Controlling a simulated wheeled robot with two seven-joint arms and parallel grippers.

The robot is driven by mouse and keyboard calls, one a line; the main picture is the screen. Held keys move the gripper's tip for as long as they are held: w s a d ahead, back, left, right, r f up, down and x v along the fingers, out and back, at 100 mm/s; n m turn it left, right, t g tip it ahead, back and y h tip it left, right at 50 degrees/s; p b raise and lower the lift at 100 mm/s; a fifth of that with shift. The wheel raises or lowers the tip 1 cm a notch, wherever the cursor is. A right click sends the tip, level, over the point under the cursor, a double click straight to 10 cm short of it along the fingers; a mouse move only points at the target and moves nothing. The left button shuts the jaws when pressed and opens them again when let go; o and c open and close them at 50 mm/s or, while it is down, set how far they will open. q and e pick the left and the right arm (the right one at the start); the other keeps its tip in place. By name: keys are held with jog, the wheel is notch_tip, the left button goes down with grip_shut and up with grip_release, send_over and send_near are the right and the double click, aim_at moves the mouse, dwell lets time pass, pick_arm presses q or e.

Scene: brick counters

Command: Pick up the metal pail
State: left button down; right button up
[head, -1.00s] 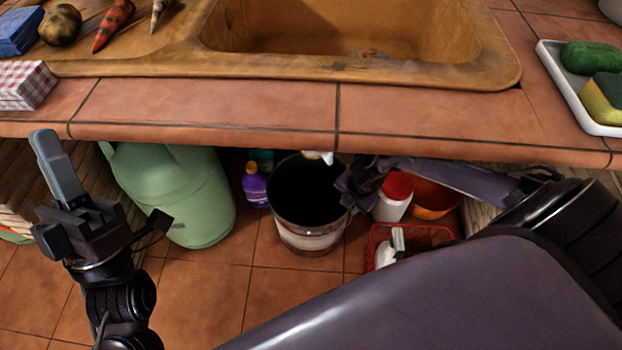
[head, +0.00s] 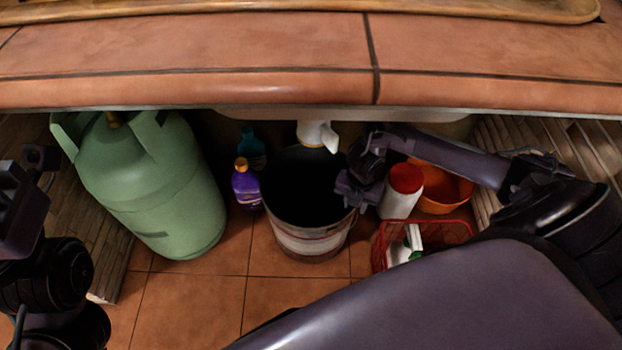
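The metal pail (head: 308,241) stands upright on the tiled floor under the counter, with a dark inside and a pale band around its wall. My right gripper (head: 352,192) is at the pail's right rim, reaching in from the right. Its fingers are dark against the dark pail, so I cannot tell whether they are shut on the rim. My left gripper (head: 22,200) is at the left edge of the picture, partly cut off, far from the pail; its fingertips do not show clearly.
A green gas cylinder (head: 152,190) and purple bottle (head: 246,186) stand left of the pail. A red-lidded white jar (head: 401,194), orange bowl (head: 442,190) and red basket (head: 440,238) crowd its right. The counter edge (head: 190,88) overhangs, and a white drain pipe (head: 317,134) hangs above the pail.

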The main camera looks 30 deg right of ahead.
notch_tip(320, 180, down, 2)
jog(key=shift+f+b, duration=0.15)
jog(key=shift+b, duration=0.2)
grip_shut()
jog(key=shift+s+d, duration=0.15)
jog(key=shift+s, duration=0.05)
dwell(0.9)
jog(key=shift+w, duration=0.1)
